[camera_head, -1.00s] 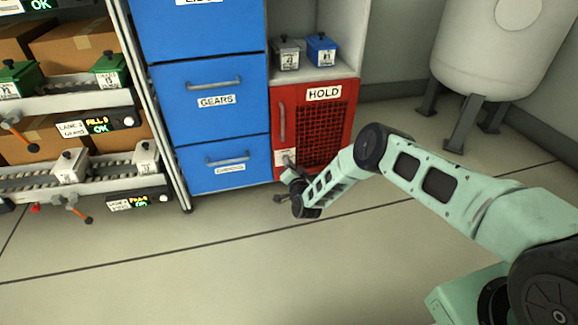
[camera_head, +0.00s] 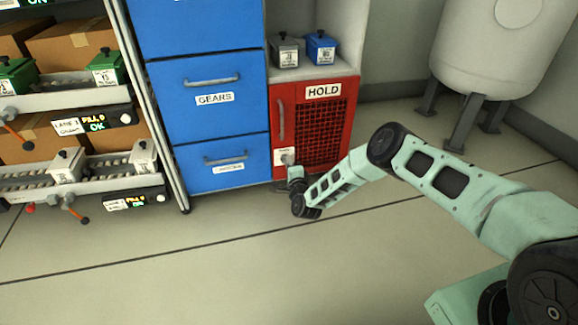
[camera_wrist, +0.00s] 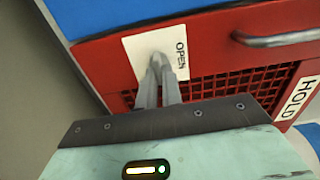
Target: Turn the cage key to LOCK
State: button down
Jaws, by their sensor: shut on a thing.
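The red HOLD cage (camera_head: 345,115) stands at the bottom of the cabinet, with a mesh door and a grey bar handle (camera_head: 281,121). A white key plate (camera_wrist: 140,50) at its lower left reads OPEN in the wrist view; it also shows in the head view (camera_head: 280,156). My gripper (camera_wrist: 158,65) is at this plate with its fingers close together, shut on the cage key. The key is mostly hidden by the fingers, so its turn angle cannot be read. Any LOCK label is not visible.
Blue drawers (camera_head: 215,100) stand left of the cage. A grey box (camera_head: 285,51) and a blue box (camera_head: 321,48) sit on the shelf above it. A white tank (camera_head: 490,50) stands at the right. The floor in front is clear.

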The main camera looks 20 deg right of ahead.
dwell(0.3)
jog(key=c, duration=1.6)
grip_release()
jog(key=shift+o, duration=0.2)
jog(key=shift+s, duration=0.15)
jog(key=s+p, duration=0.8)
jog(key=s, duration=0.9)
